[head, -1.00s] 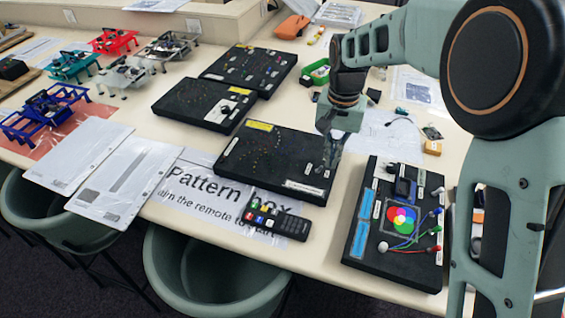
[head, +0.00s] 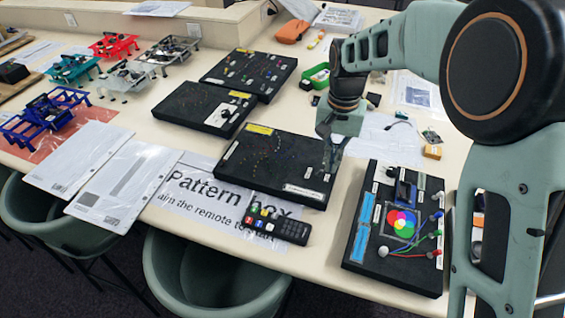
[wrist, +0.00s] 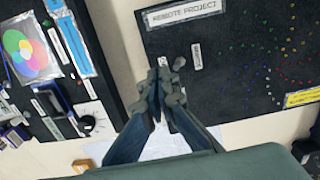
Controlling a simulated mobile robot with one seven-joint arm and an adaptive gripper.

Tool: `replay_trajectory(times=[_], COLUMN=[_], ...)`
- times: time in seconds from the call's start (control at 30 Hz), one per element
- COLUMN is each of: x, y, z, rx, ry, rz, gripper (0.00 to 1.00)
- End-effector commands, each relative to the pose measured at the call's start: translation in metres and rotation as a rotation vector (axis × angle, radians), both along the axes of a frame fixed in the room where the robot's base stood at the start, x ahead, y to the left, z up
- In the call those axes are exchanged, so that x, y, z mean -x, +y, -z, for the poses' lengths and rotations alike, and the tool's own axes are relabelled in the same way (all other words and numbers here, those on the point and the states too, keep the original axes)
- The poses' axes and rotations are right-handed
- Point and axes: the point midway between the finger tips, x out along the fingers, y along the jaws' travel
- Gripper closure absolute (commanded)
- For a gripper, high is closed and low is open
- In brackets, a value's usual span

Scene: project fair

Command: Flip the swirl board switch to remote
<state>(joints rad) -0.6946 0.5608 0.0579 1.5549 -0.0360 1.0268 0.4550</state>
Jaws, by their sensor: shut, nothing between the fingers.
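The swirl board (head: 236,170) is a black panel with a swirl of small coloured lights, lying on the table in the middle of the head view. It also fills the right of the wrist view (wrist: 225,85), with a long white label (wrist: 183,12) and a small label (wrist: 196,57) near its edge. My gripper (head: 331,172) is over the board's right edge, pointing down. In the wrist view its fingertips (wrist: 164,78) are together and empty, beside the small label. A small light part, perhaps the switch (wrist: 163,62), shows just past the tips, mostly hidden; its position is unclear.
A black board with coloured circles and wires (head: 376,262) lies close to the right. A remote control (head: 282,228) lies on a printed sign (head: 190,190) in front. Two more black boards (head: 248,75) are behind. Chairs (head: 200,270) stand at the table's front edge.

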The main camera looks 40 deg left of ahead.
Motion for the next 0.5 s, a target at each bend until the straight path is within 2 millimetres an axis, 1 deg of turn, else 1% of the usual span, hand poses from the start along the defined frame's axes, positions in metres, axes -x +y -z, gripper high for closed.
replay_trajectory(times=[0.33, 0.5], x=[0.0, 0.0001], y=[0.0, 0.0], z=[0.0003, 0.0037], rx=[0.0, 0.0], ry=[0.0, 0.001], rz=[0.0, 0.0], gripper=[1.0, 1.0])
